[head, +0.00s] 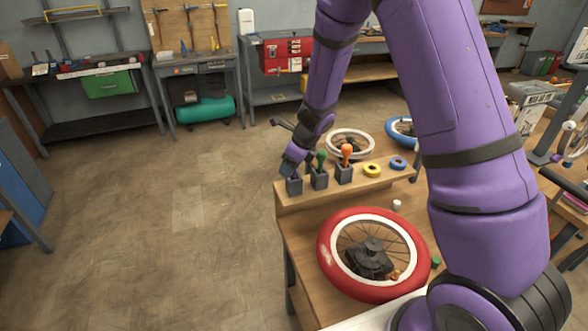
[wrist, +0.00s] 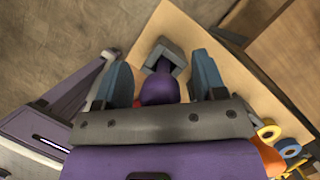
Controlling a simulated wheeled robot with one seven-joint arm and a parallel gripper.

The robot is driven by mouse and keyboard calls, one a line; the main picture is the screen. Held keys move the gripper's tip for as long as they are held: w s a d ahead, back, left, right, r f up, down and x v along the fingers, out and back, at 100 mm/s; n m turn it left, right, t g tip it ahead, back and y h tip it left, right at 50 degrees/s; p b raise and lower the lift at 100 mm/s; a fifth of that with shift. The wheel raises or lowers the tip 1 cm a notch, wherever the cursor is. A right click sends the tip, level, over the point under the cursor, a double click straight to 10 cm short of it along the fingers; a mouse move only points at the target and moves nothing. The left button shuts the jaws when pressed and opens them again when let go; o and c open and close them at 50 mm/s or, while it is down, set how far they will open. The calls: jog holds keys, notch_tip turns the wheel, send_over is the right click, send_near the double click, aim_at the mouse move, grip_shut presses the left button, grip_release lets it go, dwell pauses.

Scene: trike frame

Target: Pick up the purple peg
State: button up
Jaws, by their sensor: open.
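The purple peg (wrist: 160,88) shows in the wrist view with its rounded knob between my gripper's two blue-grey fingers. Its narrower shaft runs into a grey square holder (wrist: 170,48). My gripper (wrist: 162,76) is open, with a finger on each side of the knob and visible gaps beside it. In the head view my gripper (head: 291,168) is low over the leftmost grey holder (head: 294,187). There the peg cannot be told apart from the purple arm and gripper.
A green peg (head: 320,158) and an orange peg (head: 347,151) stand in holders to the right. Yellow (head: 372,170) and blue (head: 398,163) rings lie farther along the wooden ledge. A red-tyred wheel (head: 330,262) lies on the bench in front. Floor to the left is clear.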

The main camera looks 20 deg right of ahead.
jog(key=shift+c, duration=0.2)
jog(key=c, duration=1)
jog(key=shift+o, duration=0.2)
jog(key=shift+r, duration=0.1)
